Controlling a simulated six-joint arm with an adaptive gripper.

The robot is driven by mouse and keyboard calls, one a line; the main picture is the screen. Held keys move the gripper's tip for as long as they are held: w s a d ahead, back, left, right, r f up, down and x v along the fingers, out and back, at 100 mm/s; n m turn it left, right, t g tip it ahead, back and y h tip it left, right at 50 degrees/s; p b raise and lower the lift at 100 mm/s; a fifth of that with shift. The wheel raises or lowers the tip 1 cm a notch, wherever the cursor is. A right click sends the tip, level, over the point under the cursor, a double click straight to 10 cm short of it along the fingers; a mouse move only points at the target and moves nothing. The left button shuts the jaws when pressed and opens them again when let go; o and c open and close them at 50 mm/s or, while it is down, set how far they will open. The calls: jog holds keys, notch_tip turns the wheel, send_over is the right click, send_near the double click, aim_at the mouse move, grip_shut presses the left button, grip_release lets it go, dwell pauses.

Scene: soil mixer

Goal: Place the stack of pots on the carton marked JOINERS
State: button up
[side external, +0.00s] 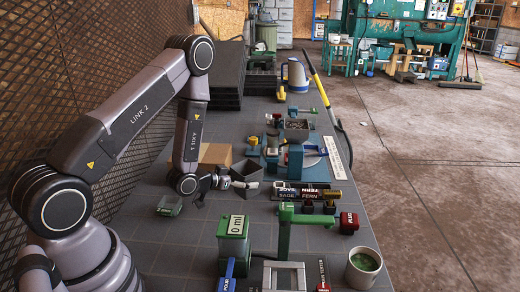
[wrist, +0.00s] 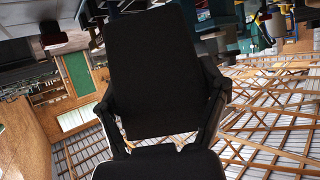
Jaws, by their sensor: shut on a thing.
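A dark grey square pot shape (side external: 245,169), which I take as the stack of pots, is at my gripper (side external: 246,185) in the side view. How many pots are nested cannot be told. In the wrist view the dark stack (wrist: 152,75) fills the middle, with the fingers of my gripper (wrist: 163,112) shut on its two sides. A plain brown carton (side external: 215,153) stands just behind and left of the stack in the side view, partly hidden by my arm. No JOINERS marking is readable on it.
A small green-edged clear box (side external: 169,205) lies left of my gripper. SAGE and FERN labelled blocks (side external: 300,191) are to the right. A green 0 ml device (side external: 235,240) and a white pot with green contents (side external: 363,268) stand nearer. Dark stacked trays (side external: 229,75) are behind.

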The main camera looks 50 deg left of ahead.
jog(key=a+r+n+y, duration=0.1)
jog(key=a+r, duration=0.1)
jog(key=a, duration=0.6)
jog(key=a+r+n+y, duration=0.2)
jog(key=a, duration=0.7)
jog(key=a+r+n+g+y, duration=0.1)
jog(key=a+r+y, duration=0.1)
jog(key=a, duration=0.7)
jog(key=shift+w+a+r+n, duration=0.2)
jog(key=shift+w+n, duration=0.05)
jog(key=shift+n, duration=0.15)
jog(key=shift+y, duration=0.3)
jog(key=shift+f, duration=2.15)
jog(key=shift+f, duration=0.15)
jog(key=o, duration=1.2)
jog(key=shift+c, duration=0.2)
